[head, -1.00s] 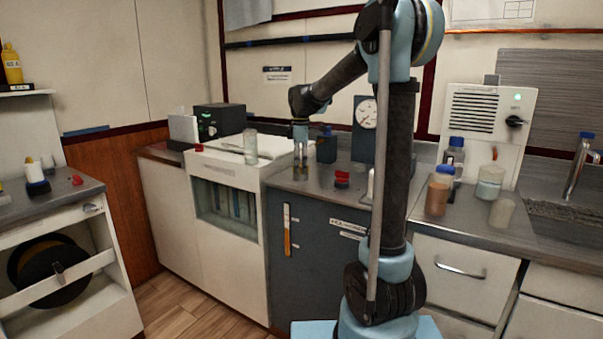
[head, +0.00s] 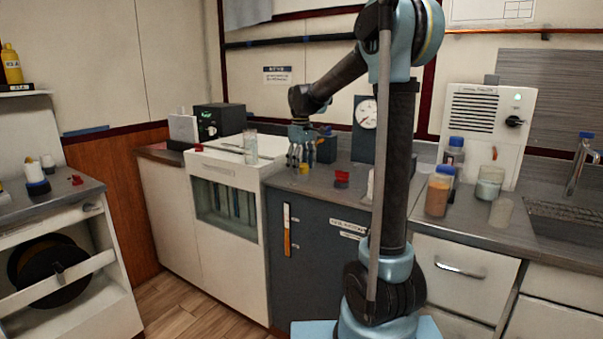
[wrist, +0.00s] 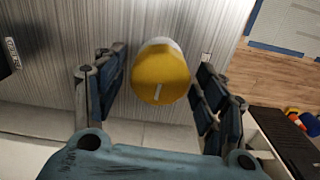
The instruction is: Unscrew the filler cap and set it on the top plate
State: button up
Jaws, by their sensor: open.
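My gripper (wrist: 158,92) is open, with one finger on each side of the cap and a visible gap to each. In the head view my gripper (head: 300,158) points down at the plate (head: 315,185) above the dark cabinet, and the small yellow cap (head: 304,169) shows at its fingertips. Whether the cap's threads are engaged is hidden.
A red-topped item (head: 342,178) stands on the plate to the right of my gripper. A clear cylinder (head: 250,146) stands on the white unit to the left. A blue-grey box (head: 326,147) is close behind. Bare plate lies in front of the cap.

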aim_at(301, 165)
jog(key=c, duration=0.9)
jog(key=n, duration=0.4)
jog(key=shift+n, duration=0.3)
jog(key=shift+c, duration=0.2)
jog(key=n, duration=0.3)
jog(key=shift+n, duration=0.4)
jog(key=shift+r, duration=0.15)
jog(key=shift+r, duration=2.3)
